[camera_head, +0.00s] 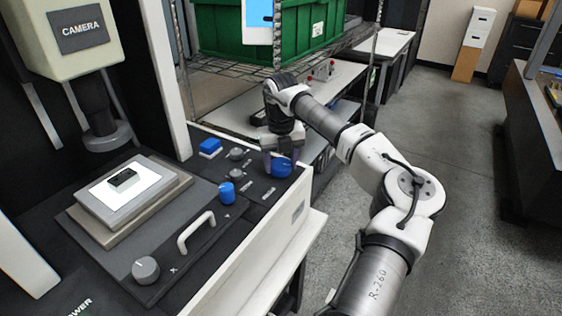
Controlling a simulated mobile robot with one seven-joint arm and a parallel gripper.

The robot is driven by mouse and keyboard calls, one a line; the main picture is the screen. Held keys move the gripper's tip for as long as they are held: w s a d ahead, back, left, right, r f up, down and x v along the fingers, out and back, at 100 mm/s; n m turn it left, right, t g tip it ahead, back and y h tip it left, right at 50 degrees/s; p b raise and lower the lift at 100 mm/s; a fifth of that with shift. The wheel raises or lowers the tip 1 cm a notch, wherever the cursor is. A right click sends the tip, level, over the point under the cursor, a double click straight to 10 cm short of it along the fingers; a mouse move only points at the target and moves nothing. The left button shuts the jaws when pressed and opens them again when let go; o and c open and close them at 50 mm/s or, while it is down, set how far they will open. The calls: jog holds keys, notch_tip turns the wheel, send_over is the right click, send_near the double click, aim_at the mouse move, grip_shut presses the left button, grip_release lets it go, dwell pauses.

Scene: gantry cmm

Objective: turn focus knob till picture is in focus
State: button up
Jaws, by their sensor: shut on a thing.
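The focus knob (281,169) is a large blue round knob at the right end of the dark control panel, with a small label beside it. My gripper (280,160) comes down from above and is shut on this knob, with its fingers on either side. Part of the knob is hidden by the fingers. A screen (259,12) with a blue and white picture shows only its lower part at the top edge, so I cannot tell how sharp its picture is.
The panel (205,183) also bears another blue knob (227,193), a blue button (210,147), small grey knobs, a handle (196,232) and a grey knob (145,270). A camera housing (75,40) hangs over a lit stage (100,193) with a black part (124,180). A green crate (215,35) stands behind.

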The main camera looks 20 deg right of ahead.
jog(key=n, duration=0.3)
jog(key=shift+d+n+b, duration=0.1)
jog(key=shift+n+b, duration=0.2)
jog(key=shift+n, duration=2.3)
jog(key=shift+w, duration=0.1)
jog(key=o, duration=1)
jog(key=shift+c, duration=0.2)
jog(key=shift+r, duration=0.1)
